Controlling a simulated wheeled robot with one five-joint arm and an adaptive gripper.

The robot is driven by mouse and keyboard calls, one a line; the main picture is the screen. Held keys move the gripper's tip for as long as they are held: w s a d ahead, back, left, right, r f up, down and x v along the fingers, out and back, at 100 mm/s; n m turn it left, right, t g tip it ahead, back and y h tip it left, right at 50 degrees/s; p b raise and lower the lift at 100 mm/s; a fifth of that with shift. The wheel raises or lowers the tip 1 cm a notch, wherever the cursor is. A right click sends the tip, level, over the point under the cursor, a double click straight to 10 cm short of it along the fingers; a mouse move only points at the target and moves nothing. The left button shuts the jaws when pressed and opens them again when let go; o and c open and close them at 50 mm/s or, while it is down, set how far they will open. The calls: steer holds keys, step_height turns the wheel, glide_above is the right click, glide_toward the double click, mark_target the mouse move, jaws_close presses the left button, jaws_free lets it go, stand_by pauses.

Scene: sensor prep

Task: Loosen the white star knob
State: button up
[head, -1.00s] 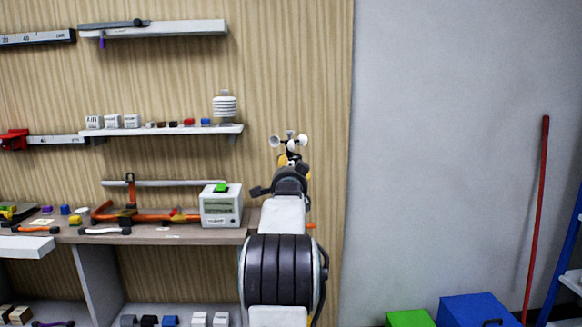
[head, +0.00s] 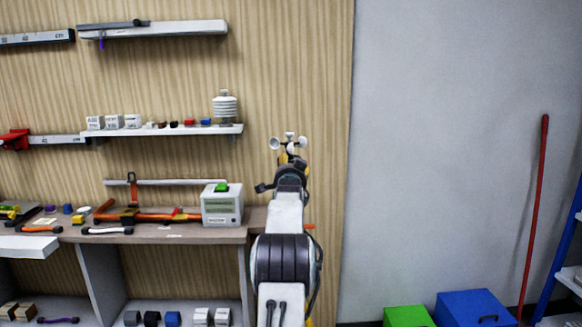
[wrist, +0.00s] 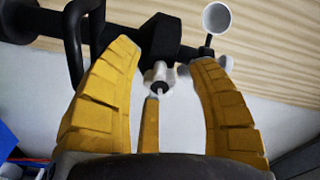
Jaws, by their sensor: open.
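The white star knob (wrist: 160,78) shows in the wrist view, just ahead of and between my fingertips, below a black clamp body (wrist: 165,38). My gripper (wrist: 164,62) is open, its yellow fingers spread to either side of the knob. A third yellow finger stands in the middle, below the knob in the picture. I cannot tell whether any finger touches it. In the head view, my arm hides the knob and most of my gripper. The white-cupped anemometer (head: 289,141) shows just above my arm's end.
A workbench (head: 190,236) at left carries tools and a white box (head: 221,205) close to my arm. A shelf (head: 165,130) with small blocks hangs above it.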

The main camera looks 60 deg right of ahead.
stand_by(0.4)
jaws_close()
stand_by(0.4)
